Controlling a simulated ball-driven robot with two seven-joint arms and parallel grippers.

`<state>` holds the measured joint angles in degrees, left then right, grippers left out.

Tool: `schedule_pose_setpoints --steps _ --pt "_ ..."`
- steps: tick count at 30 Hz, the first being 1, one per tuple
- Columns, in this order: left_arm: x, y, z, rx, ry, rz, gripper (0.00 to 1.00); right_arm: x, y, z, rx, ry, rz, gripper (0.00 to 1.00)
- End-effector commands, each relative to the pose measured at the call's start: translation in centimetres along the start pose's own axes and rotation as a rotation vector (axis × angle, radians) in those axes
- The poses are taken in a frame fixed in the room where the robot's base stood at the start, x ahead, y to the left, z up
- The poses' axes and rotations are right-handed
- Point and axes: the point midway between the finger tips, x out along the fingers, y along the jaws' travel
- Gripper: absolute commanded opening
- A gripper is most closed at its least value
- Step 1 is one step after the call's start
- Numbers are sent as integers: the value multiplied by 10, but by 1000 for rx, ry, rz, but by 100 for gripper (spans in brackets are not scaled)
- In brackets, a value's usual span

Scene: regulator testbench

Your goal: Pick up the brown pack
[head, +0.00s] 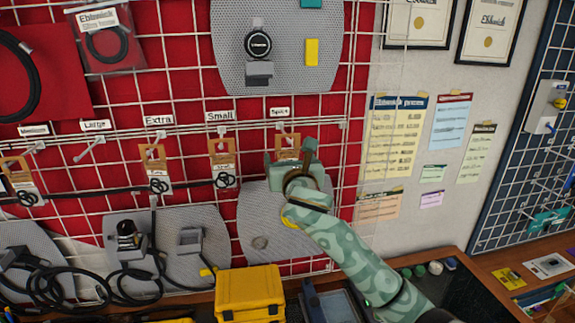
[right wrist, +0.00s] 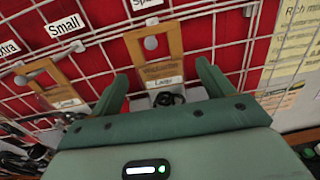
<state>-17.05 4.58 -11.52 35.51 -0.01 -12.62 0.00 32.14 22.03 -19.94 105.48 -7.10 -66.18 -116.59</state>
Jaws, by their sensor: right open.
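A brown pack (head: 288,141) with a cut-out top hangs on a hook at the right end of a labelled row on the red grid wall. My right gripper (head: 289,151) is open in front of it and hides its lower part. In the right wrist view the brown pack (right wrist: 163,72) shows between and beyond the two open fingers (right wrist: 162,72), with a pale label and a black coil below. I cannot tell whether the fingers touch it. Similar brown packs hang to the left, under Small (head: 223,147) and Extra (head: 156,155). My left gripper is out of view.
The white wire grid (head: 341,150) stands close around the pack. Grey perforated panels (head: 285,90) are above and below it. A yellow case (head: 249,291) stands below, with black cables (head: 75,275) at the lower left. Papers hang on the wall to the right.

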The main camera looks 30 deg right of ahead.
Motion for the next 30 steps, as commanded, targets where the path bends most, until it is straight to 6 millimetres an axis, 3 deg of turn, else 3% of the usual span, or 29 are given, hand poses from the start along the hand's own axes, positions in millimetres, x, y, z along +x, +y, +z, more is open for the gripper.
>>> schedule_pose_setpoints --steps 9,17,22,30 --pt "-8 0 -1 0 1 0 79 46 -1 -1 1 1 -1 80" --pt "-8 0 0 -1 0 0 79 49 -1 -2 0 1 0 80" --pt "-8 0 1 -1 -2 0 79 49 -1 -2 1 1 0 33" --pt "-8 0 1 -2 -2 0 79 48 -1 -2 1 1 0 32"
